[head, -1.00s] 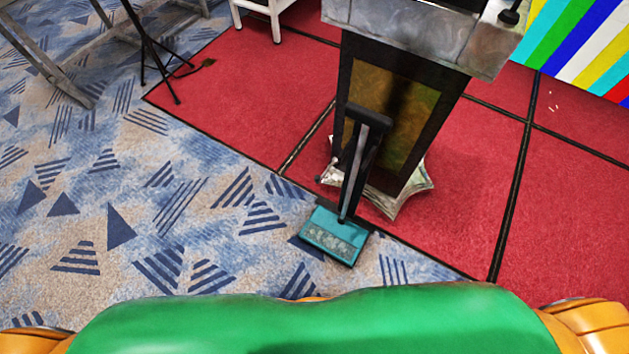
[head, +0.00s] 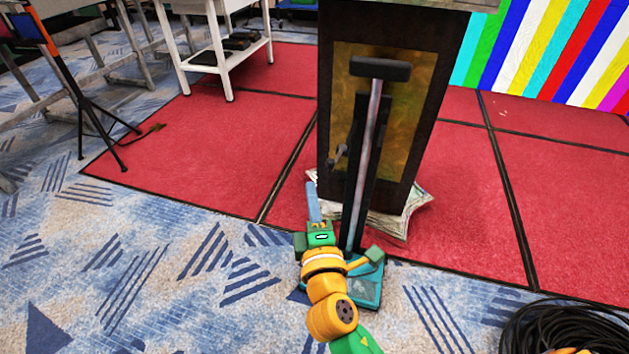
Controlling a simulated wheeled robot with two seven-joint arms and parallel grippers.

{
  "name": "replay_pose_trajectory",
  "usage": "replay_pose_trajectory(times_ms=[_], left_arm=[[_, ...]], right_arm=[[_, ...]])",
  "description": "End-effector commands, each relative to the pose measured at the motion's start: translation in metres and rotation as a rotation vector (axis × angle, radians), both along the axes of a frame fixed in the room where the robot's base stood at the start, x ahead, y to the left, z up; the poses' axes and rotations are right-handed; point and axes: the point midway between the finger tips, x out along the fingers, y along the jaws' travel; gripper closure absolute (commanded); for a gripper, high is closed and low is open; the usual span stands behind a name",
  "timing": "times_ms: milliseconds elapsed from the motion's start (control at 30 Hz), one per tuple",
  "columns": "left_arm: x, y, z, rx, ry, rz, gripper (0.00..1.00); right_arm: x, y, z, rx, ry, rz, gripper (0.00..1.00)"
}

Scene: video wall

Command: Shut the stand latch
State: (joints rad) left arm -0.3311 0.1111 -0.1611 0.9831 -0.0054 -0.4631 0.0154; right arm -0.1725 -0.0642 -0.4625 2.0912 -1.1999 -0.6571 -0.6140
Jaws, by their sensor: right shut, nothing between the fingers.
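A stand (head: 361,185) with a teal base (head: 368,287), a dark upright and a black crossbar at its top stands in front of a lectern. A small grey lever (head: 338,156), which looks like the latch, sticks out at the left of the upright, about halfway up. I cannot tell its exact position. My right gripper (head: 312,187) points up from the bottom of the view, left of the upright. Its fingers are shut and empty, below and left of the lever, seemingly apart from it. My right arm hides part of the teal base. My left gripper is not in view.
The dark lectern (head: 420,110) rises close behind the stand, with a stack of papers (head: 405,222) under it. A black cable coil (head: 535,325) lies at bottom right. A white table (head: 223,60) and a tripod (head: 88,110) stand at left. Red carpet (head: 235,150) is clear there.

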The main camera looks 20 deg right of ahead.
Motion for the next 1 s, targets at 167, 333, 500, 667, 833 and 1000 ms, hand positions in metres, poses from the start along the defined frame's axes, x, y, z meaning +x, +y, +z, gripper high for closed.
replay_pose_trajectory(times_ms=[167,333,500,667,833,1000], left_arm=[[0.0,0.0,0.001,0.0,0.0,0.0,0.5],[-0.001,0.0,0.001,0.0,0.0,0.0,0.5],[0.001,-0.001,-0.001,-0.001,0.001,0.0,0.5],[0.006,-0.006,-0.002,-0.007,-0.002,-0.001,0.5],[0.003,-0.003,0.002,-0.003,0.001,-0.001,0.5],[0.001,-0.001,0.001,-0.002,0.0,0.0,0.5]], right_arm=[[0.002,0.0,0.001,0.001,0.001,0.001,1.0],[0.023,-0.003,0.002,0.001,-0.001,0.002,1.0],[0.061,-0.01,0.001,0.001,-0.001,0.001,1.0],[0.095,-0.016,0.0,0.002,0.0,0.001,1.0],[0.082,-0.033,0.002,0.001,0.004,0.001,1.0],[0.071,-0.042,0.001,0.002,0.003,0.001,1.0]])
